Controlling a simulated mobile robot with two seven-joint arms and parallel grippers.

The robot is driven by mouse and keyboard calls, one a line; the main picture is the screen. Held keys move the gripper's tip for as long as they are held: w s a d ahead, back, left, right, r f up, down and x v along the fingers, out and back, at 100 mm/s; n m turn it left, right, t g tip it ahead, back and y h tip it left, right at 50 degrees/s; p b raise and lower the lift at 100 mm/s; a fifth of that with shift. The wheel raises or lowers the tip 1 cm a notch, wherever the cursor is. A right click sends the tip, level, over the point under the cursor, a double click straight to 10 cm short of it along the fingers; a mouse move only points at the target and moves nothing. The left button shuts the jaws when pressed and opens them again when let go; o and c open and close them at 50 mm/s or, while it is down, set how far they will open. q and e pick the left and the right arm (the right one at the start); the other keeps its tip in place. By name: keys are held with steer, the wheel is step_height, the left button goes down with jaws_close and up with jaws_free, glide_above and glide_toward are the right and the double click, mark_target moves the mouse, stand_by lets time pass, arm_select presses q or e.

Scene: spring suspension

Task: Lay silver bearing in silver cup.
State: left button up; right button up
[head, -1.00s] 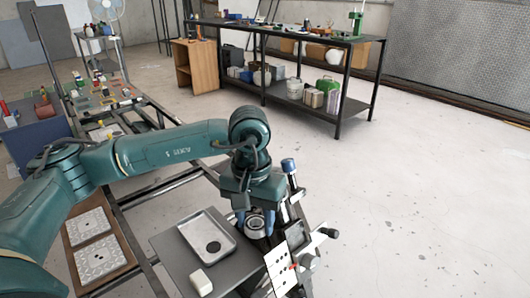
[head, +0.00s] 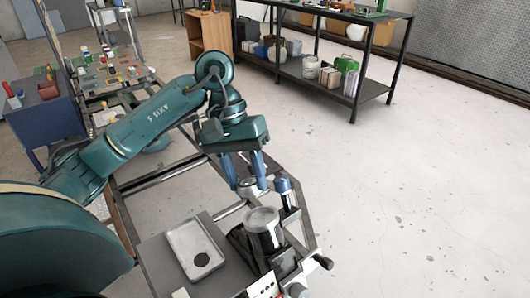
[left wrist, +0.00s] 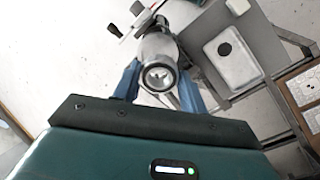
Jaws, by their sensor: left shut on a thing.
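The silver bearing (head: 247,187) is a short ring held between the blue fingertips of my left gripper (head: 248,184). In the left wrist view the bearing (left wrist: 146,79) shows as a round ring with a dark inner edge between the fingers. The silver cup (head: 264,230) stands upright in a dark fixture, nearer the bottom of the head view. The gripper and bearing are up and slightly left of it in that picture, apart from it. In the left wrist view the cup (left wrist: 157,46) lies behind the bearing, partly hidden by it. My right gripper is not in view.
A metal tray (head: 185,239) with a dark round spot lies on a grey board left of the cup. A blue-capped post (head: 284,187) stands close right of the gripper. A black-knobbed handle (head: 323,262) sticks out at the fixture's right. Open floor lies to the right.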

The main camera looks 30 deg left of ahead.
mark_target(260, 221)
arm_select(q)
steer(key=shift+w, duration=0.45)
steer(key=shift+s+d+f, duration=0.1)
steer(key=shift+s+f, duration=0.1)
steer(key=shift+s, duration=0.1)
steer(key=shift+d+f, duration=0.1)
steer(key=shift+f, duration=0.15)
steer(key=shift+b+x, duration=0.4)
steer(key=shift+x, duration=0.9)
steer(key=shift+b+x, duration=1)
steer(key=shift+x, duration=0.1)
steer(key=shift+d+f+b, duration=0.2)
steer(key=shift+f+b, duration=0.1)
steer(key=shift+b, duration=0.1)
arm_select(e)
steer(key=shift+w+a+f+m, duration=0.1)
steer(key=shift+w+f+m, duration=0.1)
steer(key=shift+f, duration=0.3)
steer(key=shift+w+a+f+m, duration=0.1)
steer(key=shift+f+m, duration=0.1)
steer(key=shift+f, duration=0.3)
arm_select(q)
steer(key=shift+s, duration=0.1)
steer(key=o, duration=1.1)
steer(key=shift+f, duration=0.1)
steer(key=shift+o, duration=0.2)
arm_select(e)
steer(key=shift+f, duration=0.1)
